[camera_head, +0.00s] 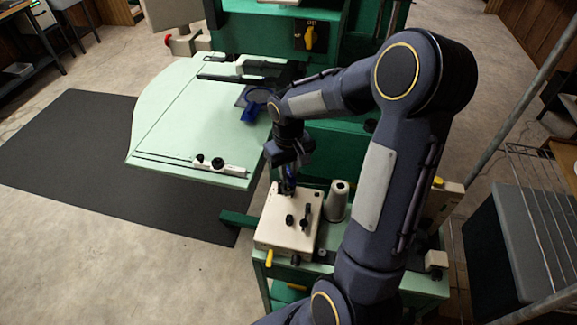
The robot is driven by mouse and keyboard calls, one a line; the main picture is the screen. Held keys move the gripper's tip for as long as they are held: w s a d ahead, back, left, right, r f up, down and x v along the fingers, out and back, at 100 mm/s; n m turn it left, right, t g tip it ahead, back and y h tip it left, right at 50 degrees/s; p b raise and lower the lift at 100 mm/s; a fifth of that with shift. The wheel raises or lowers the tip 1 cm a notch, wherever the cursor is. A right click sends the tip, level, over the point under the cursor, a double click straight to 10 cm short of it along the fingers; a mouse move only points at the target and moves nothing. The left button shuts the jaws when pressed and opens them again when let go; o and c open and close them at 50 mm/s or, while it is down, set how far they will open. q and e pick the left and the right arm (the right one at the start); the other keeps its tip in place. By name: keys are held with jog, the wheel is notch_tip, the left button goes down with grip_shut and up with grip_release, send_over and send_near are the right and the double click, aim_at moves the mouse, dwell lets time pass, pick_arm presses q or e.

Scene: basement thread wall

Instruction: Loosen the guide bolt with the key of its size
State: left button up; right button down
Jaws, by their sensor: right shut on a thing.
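My right gripper (288,185) points down over the back part of a cream block (272,233) on a green stand. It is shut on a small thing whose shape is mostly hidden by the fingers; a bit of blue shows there. I cannot tell whether that thing is a key or whether it touches the block. The block carries small black pieces (305,215) on top. A pale green machine table (180,120) lies to the left, with a black guide arm (240,78) at its back. I cannot make out the guide bolt. My left gripper is not in view.
A grey cone-shaped piece (337,203) stands close right of the block. A blue piece (250,113) is on the machine table, near my arm. A yellow switch (309,38) is on the green machine behind. A dark mat (80,150) and open floor lie left.

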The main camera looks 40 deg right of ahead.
jog(key=n, duration=0.3)
jog(key=shift+r+n, duration=0.15)
jog(key=shift+n, duration=0.15)
jog(key=n+p, duration=0.1)
jog(key=n, duration=0.2)
jog(key=shift+n, duration=0.3)
jog(key=n+p, duration=0.2)
jog(key=n, duration=0.3)
jog(key=shift+w+n, duration=0.1)
jog(key=shift+n, duration=0.3)
jog(key=c, duration=1.3)
grip_release()
jog(key=shift+o, duration=0.2)
notch_tip(320, 180, up, 8)
jog(key=shift+f+b, duration=0.2)
jog(key=shift+b, duration=0.35)
jog(key=s+a+r+m+t+y, duration=0.2)
jog(key=s+a+m, duration=0.4)
jog(key=s, duration=0.2)
jog(key=s+a+r+m+t+y, duration=0.1)
jog(key=s+a+r+m+t, duration=0.2)
jog(key=s+a+m, duration=0.3)
jog(key=s+a, duration=0.1)
jog(key=s, duration=0.2)
jog(key=shift+s+a+r+m+t+y, duration=0.15)
jog(key=shift+a+r+m+t+y, duration=0.15)
jog(key=shift+y, duration=0.1)
